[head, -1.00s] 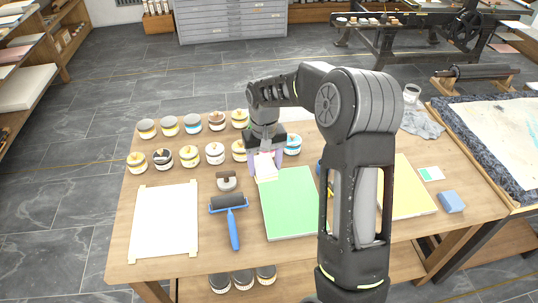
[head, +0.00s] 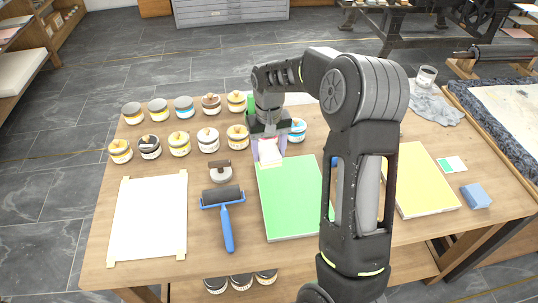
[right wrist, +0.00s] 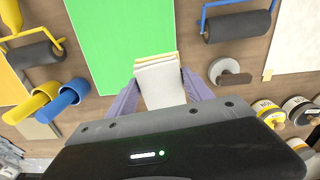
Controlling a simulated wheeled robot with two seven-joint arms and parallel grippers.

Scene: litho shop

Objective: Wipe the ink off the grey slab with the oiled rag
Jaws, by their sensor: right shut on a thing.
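My right gripper (head: 269,148) is shut on a folded cream rag (head: 270,155), pointing down at the far left edge of a slab covered in flat green (head: 291,200). No bare grey shows on the slab's top. In the right wrist view the rag (right wrist: 160,84) sits between two lilac fingers and overlaps the near edge of the green slab (right wrist: 120,45). I cannot tell whether the rag touches it. My right arm hides the slab's right side in the head view. My left gripper is not in view.
A blue-handled roller (head: 225,215) and a round grey tool (head: 221,173) lie left of the slab. Several ink jars (head: 180,144) stand behind. A white sheet (head: 150,215), a yellow slab (head: 418,180), a blue block (head: 475,196) and a crumpled grey cloth (head: 435,108) are also on the table.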

